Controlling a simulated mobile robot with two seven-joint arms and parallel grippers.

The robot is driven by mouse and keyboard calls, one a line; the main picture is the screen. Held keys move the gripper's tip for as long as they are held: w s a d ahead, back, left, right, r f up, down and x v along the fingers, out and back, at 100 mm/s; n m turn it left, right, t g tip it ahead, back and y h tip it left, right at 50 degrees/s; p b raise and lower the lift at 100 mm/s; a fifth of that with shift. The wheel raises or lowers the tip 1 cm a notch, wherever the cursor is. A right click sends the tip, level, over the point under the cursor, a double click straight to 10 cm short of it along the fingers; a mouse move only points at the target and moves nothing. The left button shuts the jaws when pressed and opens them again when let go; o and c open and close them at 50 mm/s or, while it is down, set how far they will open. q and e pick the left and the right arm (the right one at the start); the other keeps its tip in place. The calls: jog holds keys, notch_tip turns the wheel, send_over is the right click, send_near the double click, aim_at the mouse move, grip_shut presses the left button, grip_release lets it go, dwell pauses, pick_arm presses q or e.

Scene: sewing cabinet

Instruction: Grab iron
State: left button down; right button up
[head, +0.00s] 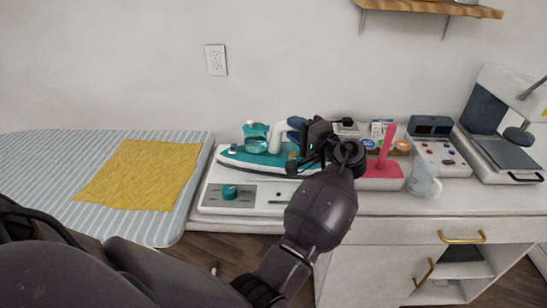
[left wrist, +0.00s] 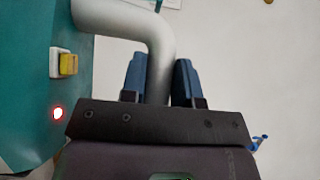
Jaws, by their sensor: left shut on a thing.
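A teal and white iron (head: 262,156) sits on its white station (head: 255,193) on the cabinet top in the head view. My left gripper (head: 298,128) is at the right end of the iron, by its white handle. In the left wrist view, the two blue fingers of my left gripper (left wrist: 160,80) lie on either side of the iron's pale curved handle (left wrist: 135,22), shut on it. The iron's teal body (left wrist: 22,80), with a yellow switch and a lit red light, is at the left there. My arm hides part of the iron's right end. My right gripper is not in view.
A striped ironing board (head: 60,205) with a yellow cloth (head: 142,175) is at the left. A pink-handled container (head: 382,172), a clear cup (head: 424,182), a control box (head: 442,158) and a machine (head: 503,155) stand to the right. A wooden shelf (head: 430,7) hangs above.

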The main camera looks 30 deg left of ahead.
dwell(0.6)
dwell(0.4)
pick_arm(q)
jog(key=shift+r, duration=0.15)
jog(key=shift+r, duration=0.15)
